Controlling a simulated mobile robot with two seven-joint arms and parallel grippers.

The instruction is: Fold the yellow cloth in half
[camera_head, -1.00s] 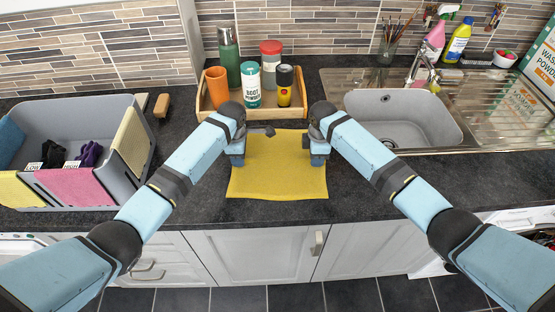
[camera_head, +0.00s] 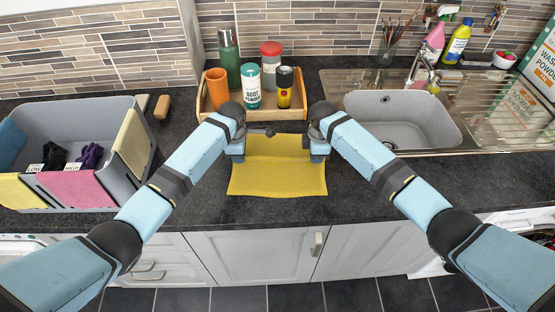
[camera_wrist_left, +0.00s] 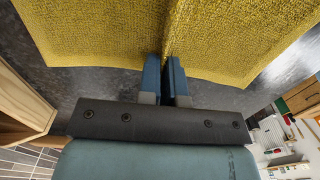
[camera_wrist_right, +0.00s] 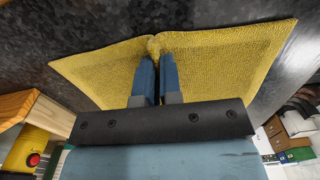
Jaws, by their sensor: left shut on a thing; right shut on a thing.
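The yellow cloth (camera_head: 277,170) is on the dark worktop in front of the wooden tray, its near edge close to the worktop's front edge. My left gripper (camera_head: 237,157) is shut on the cloth at its left side towards the back. The left wrist view shows the cloth (camera_wrist_left: 100,35) pinched between the fingertips (camera_wrist_left: 166,62), with a crease there. My right gripper (camera_head: 317,157) is shut on the cloth's right side towards the back. The right wrist view shows the cloth (camera_wrist_right: 215,55) bunched at the fingertips (camera_wrist_right: 154,62). The back edge lies between the grippers, partly hidden by them.
A wooden tray (camera_head: 292,114) with an orange cup, bottle and tins stands just behind the cloth. Dark worktop is bare on both sides of the cloth.

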